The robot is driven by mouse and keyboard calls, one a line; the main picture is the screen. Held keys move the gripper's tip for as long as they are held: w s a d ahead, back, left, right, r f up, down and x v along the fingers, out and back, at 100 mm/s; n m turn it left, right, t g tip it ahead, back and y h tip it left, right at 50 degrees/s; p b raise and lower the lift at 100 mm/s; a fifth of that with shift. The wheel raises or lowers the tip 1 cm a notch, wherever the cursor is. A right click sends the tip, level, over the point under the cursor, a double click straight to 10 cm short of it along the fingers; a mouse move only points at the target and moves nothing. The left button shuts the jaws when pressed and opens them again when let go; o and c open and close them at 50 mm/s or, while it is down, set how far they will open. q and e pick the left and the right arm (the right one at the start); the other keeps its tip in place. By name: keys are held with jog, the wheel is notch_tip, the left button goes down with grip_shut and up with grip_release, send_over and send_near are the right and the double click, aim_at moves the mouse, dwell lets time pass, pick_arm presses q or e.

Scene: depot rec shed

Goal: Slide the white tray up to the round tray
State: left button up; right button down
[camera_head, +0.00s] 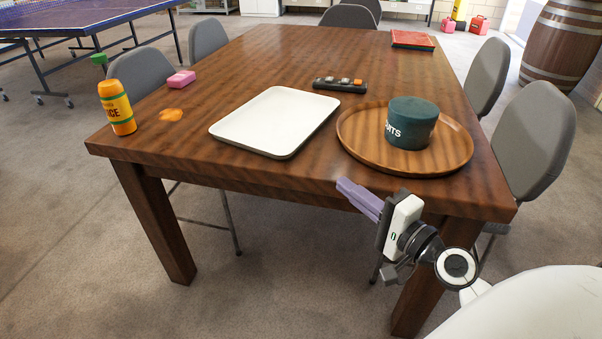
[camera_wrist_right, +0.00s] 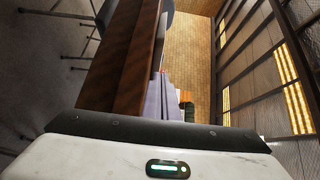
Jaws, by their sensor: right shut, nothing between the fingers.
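The white tray (camera_head: 274,121) lies flat on the wooden table, left of the round tray. The round tray (camera_head: 362,143) is wooden and carries a dark green tin (camera_head: 411,122) with white lettering. The two trays are close together, with a narrow strip of table between them. My right gripper (camera_head: 357,196) is at the table's near edge, in front of the round tray, its purple fingers shut and empty. The fingers also show in the right wrist view (camera_wrist_right: 163,100), beside the table edge. My left gripper does not show.
A dark remote-like object (camera_head: 340,85) lies behind the trays. Red books (camera_head: 413,39) lie at the far right. Grey chairs (camera_head: 539,137) flank the table.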

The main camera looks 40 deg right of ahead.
jog(key=p, duration=0.3)
send_near(287, 170)
jog(key=w+d+r, duration=0.2)
jog(key=w+d, duration=0.2)
jog(key=w, duration=0.1)
jog(key=shift+d+r, duration=0.4)
jog(key=shift+w+a, duration=0.85)
jog(key=shift+a, duration=0.1)
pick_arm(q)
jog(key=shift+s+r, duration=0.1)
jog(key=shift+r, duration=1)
pick_arm(e)
jog(key=shift+w+a+f, duration=0.15)
jog(key=shift+w+a, duration=0.3)
jog(key=shift+a, duration=0.1)
jog(key=shift+w+a+p, duration=0.75)
jog(key=shift+w+a, duration=0.35)
jog(key=shift+a, duration=0.15)
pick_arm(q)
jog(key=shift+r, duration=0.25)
